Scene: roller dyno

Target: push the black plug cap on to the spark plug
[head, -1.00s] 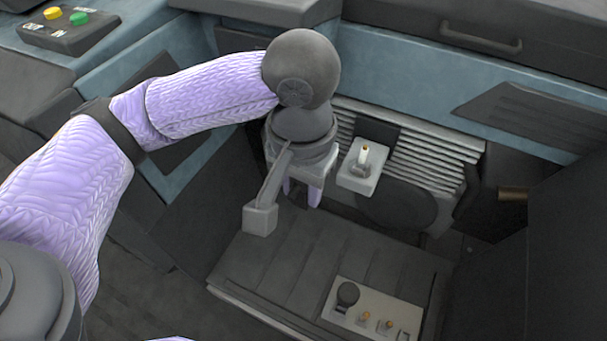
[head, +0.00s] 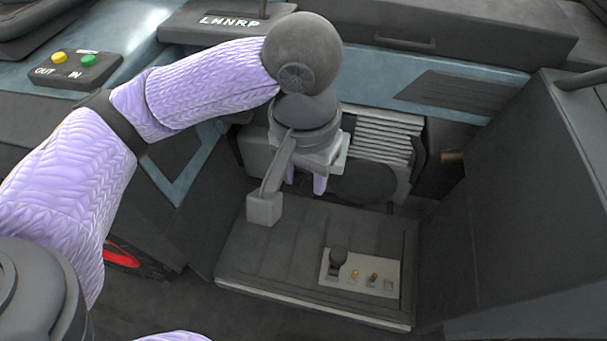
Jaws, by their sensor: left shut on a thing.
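My left gripper (head: 306,182) hangs fingers down in front of the finned grey engine. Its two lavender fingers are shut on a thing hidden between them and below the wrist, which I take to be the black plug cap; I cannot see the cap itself. The spark plug, a pale post with a yellowish tip on a light block in the earlier view, is now hidden behind my left wrist and hand. Whether the cap touches the plug cannot be told. My right gripper is out of view.
The finned engine side (head: 385,142) is behind the hand. Below is a dark ribbed floor plate (head: 290,255) with a small light panel (head: 340,283) bearing a black knob. A dark wall (head: 520,200) closes the right side. An IN/OUT button box (head: 75,70) sits upper left.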

